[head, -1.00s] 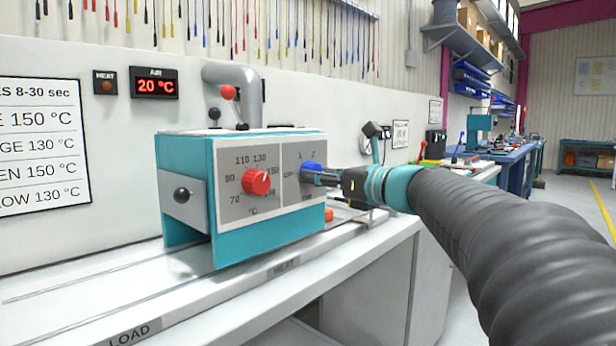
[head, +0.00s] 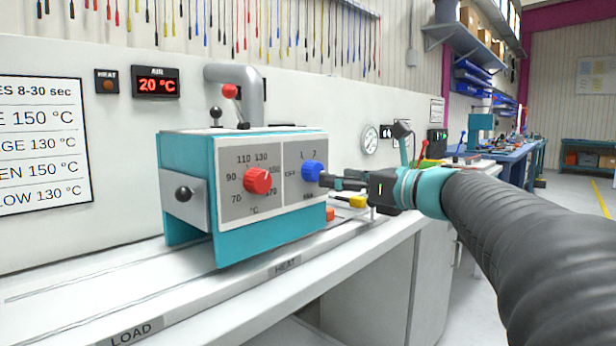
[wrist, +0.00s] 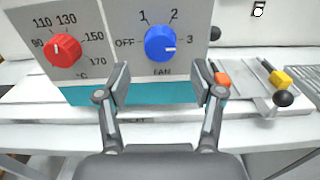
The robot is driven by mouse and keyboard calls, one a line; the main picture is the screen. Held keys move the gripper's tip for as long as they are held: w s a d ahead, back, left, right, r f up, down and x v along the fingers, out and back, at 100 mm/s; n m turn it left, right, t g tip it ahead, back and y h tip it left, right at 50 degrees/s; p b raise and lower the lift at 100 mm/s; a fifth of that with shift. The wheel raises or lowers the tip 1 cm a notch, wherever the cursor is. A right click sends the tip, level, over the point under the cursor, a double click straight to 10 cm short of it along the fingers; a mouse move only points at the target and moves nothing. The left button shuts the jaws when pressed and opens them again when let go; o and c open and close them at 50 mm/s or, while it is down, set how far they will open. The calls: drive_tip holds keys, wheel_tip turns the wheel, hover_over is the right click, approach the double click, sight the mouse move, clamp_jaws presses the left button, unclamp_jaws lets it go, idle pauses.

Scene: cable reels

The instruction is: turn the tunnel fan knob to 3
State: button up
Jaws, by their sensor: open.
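The blue fan knob (wrist: 160,43) is on the front panel of the teal heat tunnel box (head: 270,240). In the wrist view its scale reads OFF, 1, 2, 3, and the white pointer line points right, at the 3. The knob also shows in the head view (head: 312,171). My gripper (wrist: 162,82) is open and empty, its two fingers apart below and either side of the knob. In the head view my gripper (head: 330,181) is just right of the knob, backed off from the panel.
The red temperature knob (head: 257,181) sits left of the fan knob. An orange block (wrist: 222,79) and a yellow-handled tool (wrist: 281,79) are at the right on the bench (head: 170,320). A red display (head: 155,82) on the wall reads 20 °C.

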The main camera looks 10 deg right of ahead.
drive_tip(key=v, duration=0.7)
